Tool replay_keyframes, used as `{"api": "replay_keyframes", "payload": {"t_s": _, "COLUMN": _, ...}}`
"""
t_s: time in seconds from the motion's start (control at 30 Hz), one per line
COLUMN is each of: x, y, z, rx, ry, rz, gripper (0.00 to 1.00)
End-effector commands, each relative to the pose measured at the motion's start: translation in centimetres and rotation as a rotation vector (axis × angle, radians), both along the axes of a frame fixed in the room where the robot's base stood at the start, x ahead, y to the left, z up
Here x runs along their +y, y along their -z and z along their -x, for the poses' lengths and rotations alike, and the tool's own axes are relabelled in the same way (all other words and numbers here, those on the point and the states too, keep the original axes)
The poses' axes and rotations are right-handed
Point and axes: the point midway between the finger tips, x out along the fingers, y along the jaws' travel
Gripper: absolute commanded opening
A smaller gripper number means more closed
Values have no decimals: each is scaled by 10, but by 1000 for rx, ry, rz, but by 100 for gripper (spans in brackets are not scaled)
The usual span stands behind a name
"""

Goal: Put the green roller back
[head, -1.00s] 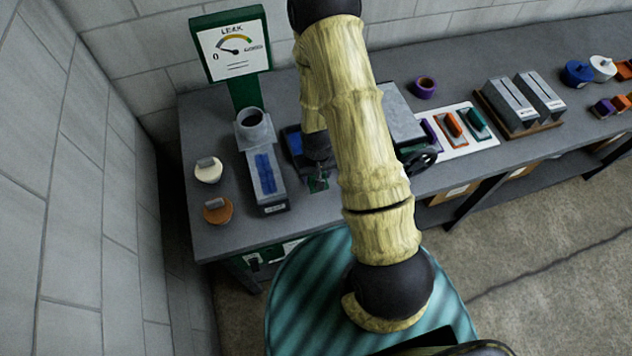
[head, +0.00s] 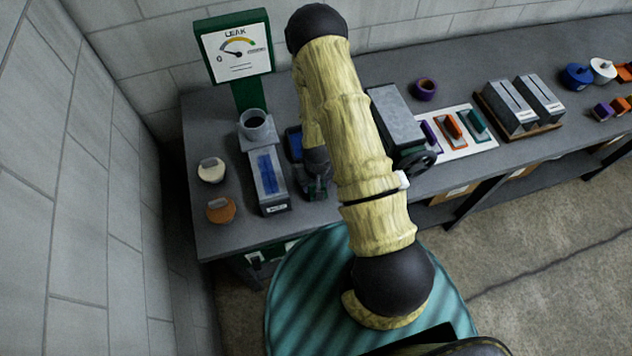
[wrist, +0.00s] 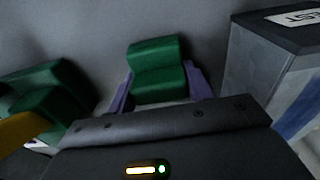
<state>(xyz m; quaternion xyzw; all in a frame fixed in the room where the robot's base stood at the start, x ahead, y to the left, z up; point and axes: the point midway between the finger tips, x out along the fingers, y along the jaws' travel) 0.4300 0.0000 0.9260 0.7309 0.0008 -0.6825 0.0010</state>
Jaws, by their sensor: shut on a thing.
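The green roller (wrist: 157,70) shows in the wrist view as a two-lobed green block. My gripper (wrist: 157,92) is shut on it, with a purple-grey finger at each side. In the head view my gripper (head: 316,188) is low over the bench, just right of the grey box with the blue strip (head: 268,180), and the roller is hard to make out there. The wrist view shows a grey box with a label (wrist: 280,70) close on the right. Another green piece (wrist: 45,100) is at the left. Whether the roller touches the bench is unclear.
A white board (head: 462,140) with purple, orange and teal pieces lies right of the arm. A grey machine with a black handwheel (head: 415,160) stands between. The leak gauge (head: 237,48) rises behind; a white-topped pot (head: 211,170) and an orange one (head: 221,210) stand left.

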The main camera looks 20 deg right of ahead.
Motion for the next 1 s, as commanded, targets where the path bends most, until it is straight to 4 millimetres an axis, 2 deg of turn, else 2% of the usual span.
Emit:
{"api": "replay_keyframes", "payload": {"t_s": 0.3, "x": -2, "y": 4, "z": 0, "rx": 0, "ry": 5, "rz": 1, "gripper": 14}}
{"api": "replay_keyframes", "payload": {"t_s": 0.33, "x": -2, "y": 2, "z": 0, "rx": 0, "ry": 4, "rz": 0, "gripper": 57}}
{"api": "replay_keyframes", "payload": {"t_s": 0.4, "x": -1, "y": 2, "z": 0, "rx": 0, "ry": 3, "rz": 0, "gripper": 70}}
{"api": "replay_keyframes", "payload": {"t_s": 0.43, "x": -1, "y": 2, "z": 0, "rx": 0, "ry": 2, "rz": 0, "gripper": 72}}
{"api": "replay_keyframes", "payload": {"t_s": 0.83, "x": 0, "y": -2, "z": 0, "rx": -1, "ry": 1, "rz": 0, "gripper": 72}}
{"api": "replay_keyframes", "payload": {"t_s": 1.0, "x": 0, "y": -14, "z": 0, "rx": -2, "ry": 1, "rz": 0, "gripper": 72}}
